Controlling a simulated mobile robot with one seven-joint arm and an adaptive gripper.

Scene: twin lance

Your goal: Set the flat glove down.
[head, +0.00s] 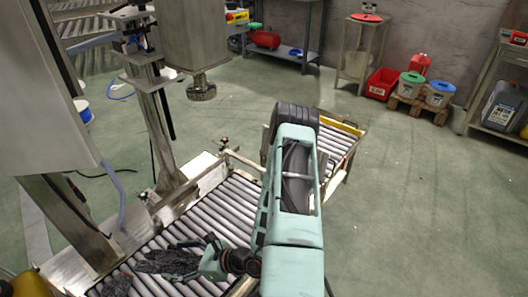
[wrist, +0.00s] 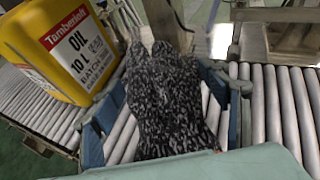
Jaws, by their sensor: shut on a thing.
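The flat glove is a speckled black-and-grey knit glove (wrist: 165,105) that fills the middle of the wrist view, fingers pointing away. My gripper (wrist: 172,88) is shut on it, with a teal finger on each side. In the head view the glove (head: 165,262) extends left from my gripper (head: 205,258), over the roller conveyor (head: 190,226). I cannot tell whether its underside touches the rollers.
A yellow oil can (wrist: 62,48) stands on the rollers to the left of the glove. A steel post (head: 155,120) and a machine head (head: 200,88) stand beyond the conveyor. Bare rollers (wrist: 285,105) lie to the right of my gripper.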

